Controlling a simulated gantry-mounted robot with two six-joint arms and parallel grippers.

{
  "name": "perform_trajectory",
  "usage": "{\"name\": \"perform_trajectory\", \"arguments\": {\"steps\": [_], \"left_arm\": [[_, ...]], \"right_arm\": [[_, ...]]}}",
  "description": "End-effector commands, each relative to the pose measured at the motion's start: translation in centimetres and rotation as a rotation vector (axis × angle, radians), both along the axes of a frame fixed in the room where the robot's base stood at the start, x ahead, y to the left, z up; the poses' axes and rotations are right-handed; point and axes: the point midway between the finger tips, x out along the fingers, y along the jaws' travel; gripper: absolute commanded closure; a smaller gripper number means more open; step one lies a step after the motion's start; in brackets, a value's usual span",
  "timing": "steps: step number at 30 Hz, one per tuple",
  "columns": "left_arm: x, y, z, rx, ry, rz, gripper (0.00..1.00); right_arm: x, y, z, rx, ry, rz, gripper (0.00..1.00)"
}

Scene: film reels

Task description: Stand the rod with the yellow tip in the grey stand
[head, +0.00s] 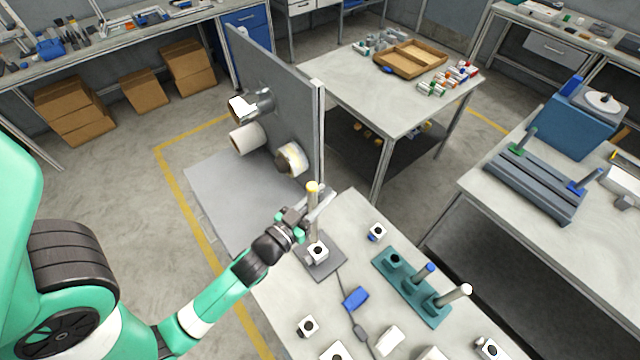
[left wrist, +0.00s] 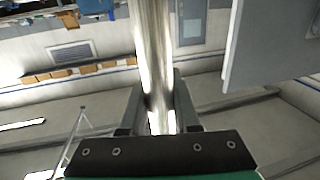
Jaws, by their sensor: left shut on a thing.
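The rod with the yellow tip (head: 312,187) is upright at the near table's far left corner. My left gripper (head: 314,210) is shut on its shaft below the tip. In the left wrist view the shiny metal shaft (left wrist: 154,45) passes between the fingers (left wrist: 157,105). Below it is a white block (head: 318,254) on a dark grey square plate (head: 327,268); I cannot tell whether the rod's lower end touches the block. A slate-grey rack (head: 535,188) on the right table holds rods with green and blue ends. My right gripper is not in view.
A teal rack (head: 408,287) holding blue-tipped and white-tipped rods stands right of the plate. A blue block (head: 355,298), a cable and small white blocks lie nearby. A tall grey panel (head: 285,110) with reels stands behind the gripper. A gap separates the near and right tables.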

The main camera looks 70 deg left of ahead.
Motion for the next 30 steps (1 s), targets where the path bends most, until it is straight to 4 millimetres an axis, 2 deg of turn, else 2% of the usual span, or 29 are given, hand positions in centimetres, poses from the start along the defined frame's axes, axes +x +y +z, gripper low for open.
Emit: {"name": "perform_trajectory", "arguments": {"steps": [1, 4, 14, 20, 30], "left_arm": [[0.0, 0.0, 1.2, 0.0, -0.001, -0.001, 1.0], [-0.1, -0.1, 1.8, 0.001, -0.003, -0.001, 1.0], [-0.1, -0.1, 1.1, 0.001, -0.003, 0.0, 1.0], [-0.1, -0.1, -1.0, 0.0, -0.004, 0.0, 1.0], [-0.1, 0.0, -5.8, 0.001, -0.003, 0.0, 1.0]], "right_arm": [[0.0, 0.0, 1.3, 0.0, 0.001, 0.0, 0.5], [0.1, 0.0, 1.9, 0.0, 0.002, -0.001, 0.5], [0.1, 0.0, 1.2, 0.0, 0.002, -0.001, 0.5], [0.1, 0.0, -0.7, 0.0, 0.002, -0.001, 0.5], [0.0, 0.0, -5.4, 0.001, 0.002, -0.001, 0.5]]}}
